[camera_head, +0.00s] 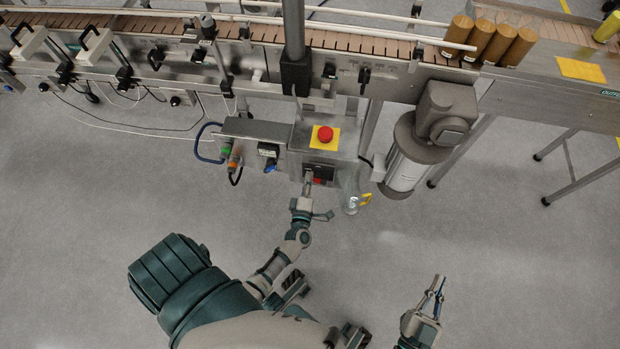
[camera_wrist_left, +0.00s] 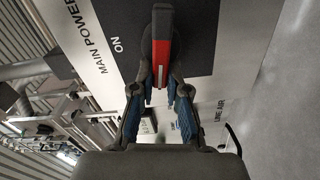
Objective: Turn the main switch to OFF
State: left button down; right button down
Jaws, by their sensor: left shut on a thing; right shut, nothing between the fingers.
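The main switch has a red and black handle (camera_wrist_left: 162,62) on a dark plate (camera_wrist_left: 200,40), seen close up in the left wrist view. The word ON and the label MAIN POWER (camera_wrist_left: 88,40) are left of the handle. My left gripper (camera_wrist_left: 162,98) is shut on the handle, one finger on each side. In the head view my left gripper (camera_head: 308,184) is at the front of the steel control box (camera_head: 345,140) and hides part of the switch. An OFF mark is not visible. My right gripper (camera_head: 439,282) is shut and empty, out over the floor.
A red emergency button (camera_head: 325,134) on a yellow plate tops the box. A clear part with a yellow handle (camera_head: 366,198) is at its right. Green and orange connectors (camera_head: 231,153) are at its left. The conveyor (camera_head: 370,45) runs behind. The floor in front is clear.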

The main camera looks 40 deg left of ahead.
pick_arm(q)
jog(key=shift+d+f+n+b, duration=0.35)
jog(key=shift+f+n, duration=0.3)
jog(key=shift+n, duration=0.35)
pick_arm(e)
jog(key=shift+s+r+t, duration=0.3)
jog(key=shift+r+t, duration=0.45)
jog(key=shift+t, duration=0.05)
pick_arm(q)
jog(key=c, duration=1)
grip_release()
jog(key=shift+w, duration=0.1)
jog(key=shift+r, duration=0.1)
pick_arm(e)
jog(key=shift+w, duration=0.15)
pick_arm(q)
jog(key=shift+r, duration=0.15)
pick_arm(e)
jog(key=shift+d, duration=0.2)
pick_arm(q)
jog(key=v, duration=1.2)
pick_arm(e)
jog(key=shift+a, duration=0.1)
